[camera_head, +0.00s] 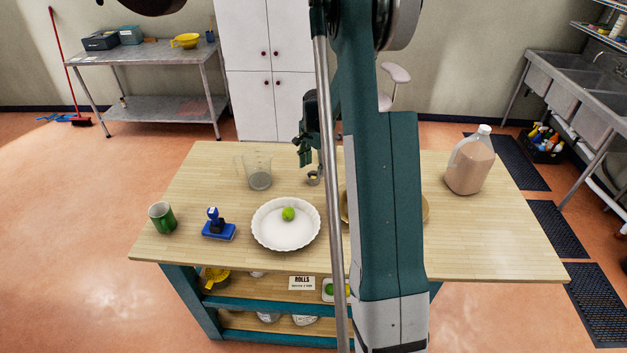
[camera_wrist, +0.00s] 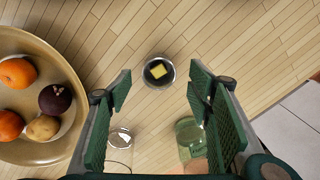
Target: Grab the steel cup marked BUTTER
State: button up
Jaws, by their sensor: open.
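The small steel cup (camera_wrist: 151,82) stands upright on the wooden table in the wrist view, with a yellow block inside it. No BUTTER marking can be read on it. In the head view the cup (camera_head: 313,180) is at the far middle of the table, just below my gripper (camera_head: 307,158). In the wrist view my gripper (camera_wrist: 158,70) is open and empty, its green-padded fingers either side of the cup's place in the picture. It appears above the cup, not touching it.
A clear measuring jug (camera_head: 259,170) stands left of the cup. A white dish (camera_head: 268,236) with a lime is nearer. A tan fruit bowl (camera_wrist: 66,72) is partly hidden behind my arm in the head view.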

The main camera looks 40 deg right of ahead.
aim_at(313, 176)
jog(key=shift+f, duration=0.1)
jog(key=shift+f, duration=2.5)
jog(key=shift+c, duration=0.5)
jog(key=c, duration=1)
